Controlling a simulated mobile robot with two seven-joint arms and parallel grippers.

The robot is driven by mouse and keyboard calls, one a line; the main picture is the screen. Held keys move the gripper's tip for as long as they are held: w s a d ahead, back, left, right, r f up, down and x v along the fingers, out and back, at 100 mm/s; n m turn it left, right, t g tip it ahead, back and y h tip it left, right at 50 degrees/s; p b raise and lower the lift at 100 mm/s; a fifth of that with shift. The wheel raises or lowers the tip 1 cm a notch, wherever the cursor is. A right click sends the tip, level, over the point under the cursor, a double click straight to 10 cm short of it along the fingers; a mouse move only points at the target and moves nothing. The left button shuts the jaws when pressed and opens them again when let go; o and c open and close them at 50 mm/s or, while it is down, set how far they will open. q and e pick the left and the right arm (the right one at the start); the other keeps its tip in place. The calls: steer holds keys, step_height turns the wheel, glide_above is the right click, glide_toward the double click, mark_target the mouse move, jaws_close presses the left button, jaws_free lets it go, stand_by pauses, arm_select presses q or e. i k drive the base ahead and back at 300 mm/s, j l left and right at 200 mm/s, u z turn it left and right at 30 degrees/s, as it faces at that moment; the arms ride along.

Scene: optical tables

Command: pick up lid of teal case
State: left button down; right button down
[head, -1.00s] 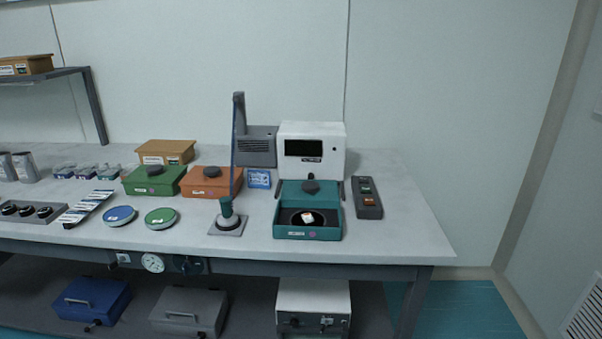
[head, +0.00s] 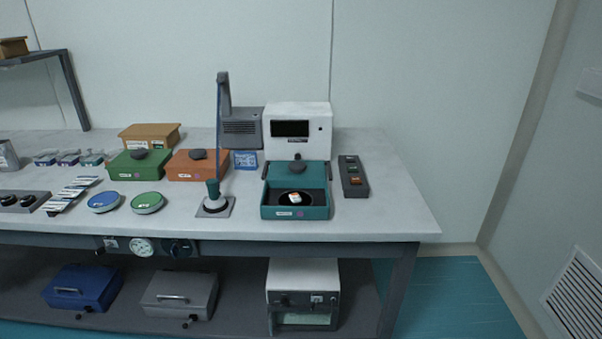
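The teal case (head: 275,213) stands on the bench toward its right end, in front of the white instrument. A small white and orange item (head: 294,198) lies in its dark inside. The case's teal lid (head: 308,174) is at the back of the case, with a dark round knob (head: 298,167) on it. I cannot tell whether the lid is hinged to the case or rests loose behind it. Neither of my grippers shows in the head view.
The bench (head: 385,220) has bare room at its right end. Near the teal case stand a white instrument (head: 310,114), a dark switch box (head: 354,178) and an upright tool on a base (head: 214,205). Orange (head: 188,168) and green (head: 128,169) closed cases stand to the left.

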mark_target(307, 169)
steer(key=i, duration=0.65)
steer(key=i+u, duration=0.15)
steer(key=u, duration=0.2)
steer(key=i+u, duration=0.15)
steer(key=u, duration=0.15)
steer(key=i+l+u, duration=0.15)
steer(key=u, duration=0.2)
